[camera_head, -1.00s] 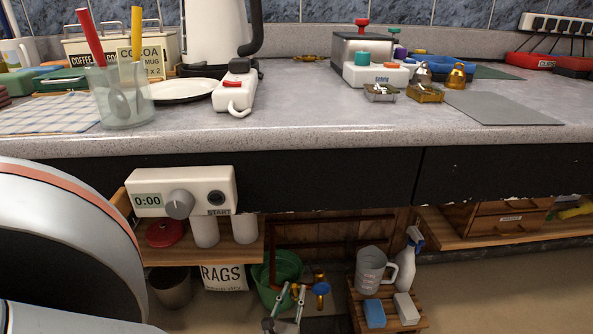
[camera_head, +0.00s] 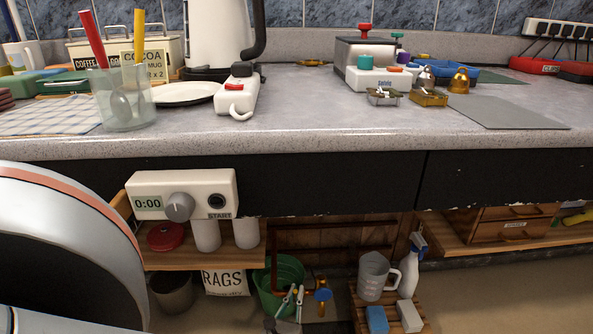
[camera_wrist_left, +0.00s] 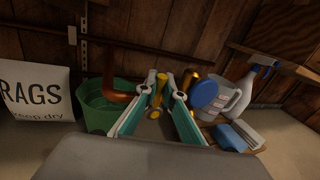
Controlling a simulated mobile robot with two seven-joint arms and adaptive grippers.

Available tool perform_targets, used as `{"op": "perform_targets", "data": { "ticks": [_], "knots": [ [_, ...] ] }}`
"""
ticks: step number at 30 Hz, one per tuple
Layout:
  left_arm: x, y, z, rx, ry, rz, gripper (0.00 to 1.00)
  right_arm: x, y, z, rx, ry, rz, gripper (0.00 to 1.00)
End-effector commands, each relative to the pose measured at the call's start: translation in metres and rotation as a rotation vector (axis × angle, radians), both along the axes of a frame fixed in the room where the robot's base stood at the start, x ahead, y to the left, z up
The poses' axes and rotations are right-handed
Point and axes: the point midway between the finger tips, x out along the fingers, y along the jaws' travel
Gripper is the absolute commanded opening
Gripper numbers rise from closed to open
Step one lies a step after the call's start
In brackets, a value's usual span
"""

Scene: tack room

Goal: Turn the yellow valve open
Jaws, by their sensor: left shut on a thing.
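The yellow valve (camera_wrist_left: 157,92) shows in the left wrist view as a short yellow handle between my left gripper's fingers. My left gripper (camera_wrist_left: 163,88) is shut on it; the fingers hide part of the handle and its mount. In the head view my left gripper (camera_head: 293,294) is low under the counter, in front of the green bucket (camera_head: 283,272). A blue round valve (camera_wrist_left: 204,95) on brass pipework is just right of the fingers; it also shows in the head view (camera_head: 322,295). My right gripper is not in view.
A rags bag (camera_wrist_left: 35,92) stands left of the bucket. A jug (camera_head: 374,275), a spray bottle (camera_head: 411,265) and sponges (camera_head: 377,318) are on a slatted stand to the right. The counter edge (camera_head: 330,145) and a shelf with a timer box (camera_head: 180,194) overhang this area.

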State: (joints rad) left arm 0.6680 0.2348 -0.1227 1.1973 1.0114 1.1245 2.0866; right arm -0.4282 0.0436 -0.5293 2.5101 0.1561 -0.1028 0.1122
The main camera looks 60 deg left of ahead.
Motion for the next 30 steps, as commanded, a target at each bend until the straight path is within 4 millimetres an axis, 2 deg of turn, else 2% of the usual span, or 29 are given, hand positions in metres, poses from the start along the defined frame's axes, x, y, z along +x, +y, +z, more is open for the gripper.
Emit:
{"op": "perform_targets", "data": {
  "ticks": [21, 30],
  "knots": [
    [-0.021, 0.009, -0.01, -0.213, -0.408, -0.002, 0.0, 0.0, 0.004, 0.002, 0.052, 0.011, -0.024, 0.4],
    [-0.025, 0.011, -0.013, -0.263, -0.505, -0.001, 0.0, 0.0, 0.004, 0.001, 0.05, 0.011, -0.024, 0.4]
  ]
}}
